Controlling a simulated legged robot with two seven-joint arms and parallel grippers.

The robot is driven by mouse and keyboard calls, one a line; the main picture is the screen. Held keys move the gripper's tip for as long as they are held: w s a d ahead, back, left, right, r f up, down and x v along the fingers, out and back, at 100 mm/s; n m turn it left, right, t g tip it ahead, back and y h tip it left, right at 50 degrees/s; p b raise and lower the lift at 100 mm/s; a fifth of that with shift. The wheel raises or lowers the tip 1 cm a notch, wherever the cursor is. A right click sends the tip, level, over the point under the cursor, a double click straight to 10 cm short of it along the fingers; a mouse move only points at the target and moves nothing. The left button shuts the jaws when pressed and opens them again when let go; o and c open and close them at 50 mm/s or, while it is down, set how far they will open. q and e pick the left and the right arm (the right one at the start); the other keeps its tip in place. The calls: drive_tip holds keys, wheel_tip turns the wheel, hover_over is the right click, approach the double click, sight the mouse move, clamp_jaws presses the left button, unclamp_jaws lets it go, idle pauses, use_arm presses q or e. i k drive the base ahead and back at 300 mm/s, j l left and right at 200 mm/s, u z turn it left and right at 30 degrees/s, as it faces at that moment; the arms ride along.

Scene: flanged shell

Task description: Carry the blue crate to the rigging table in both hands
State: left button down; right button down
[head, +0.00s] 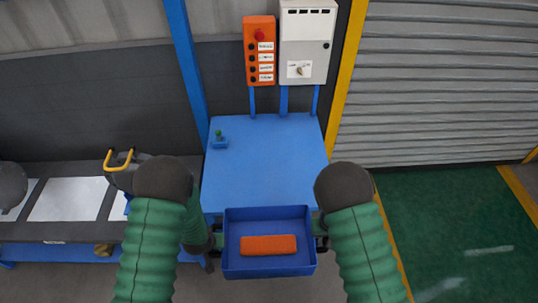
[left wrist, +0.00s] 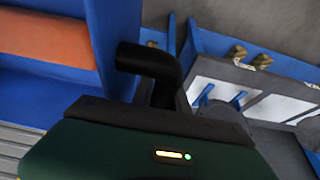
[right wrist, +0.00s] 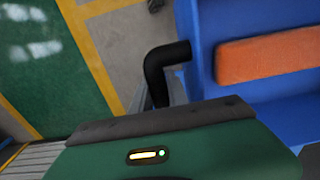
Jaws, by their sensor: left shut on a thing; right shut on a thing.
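The blue crate (head: 268,272) is low in the middle of the head view, in front of the near edge of a blue table (head: 265,165). An orange block (head: 268,245) lies inside the crate. My left gripper (head: 217,237) is shut at the crate's left side, and my right gripper (head: 320,232) is shut at its right side. The crate looks about level. In the right wrist view the crate's wall (right wrist: 200,50) is beside a dark bent piece (right wrist: 165,62). The exact grip is partly hidden.
A low bench (head: 60,232) is at left, open green floor (head: 440,220) at right.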

sight(267, 175)
drive_tip(key=i, duration=1.15)
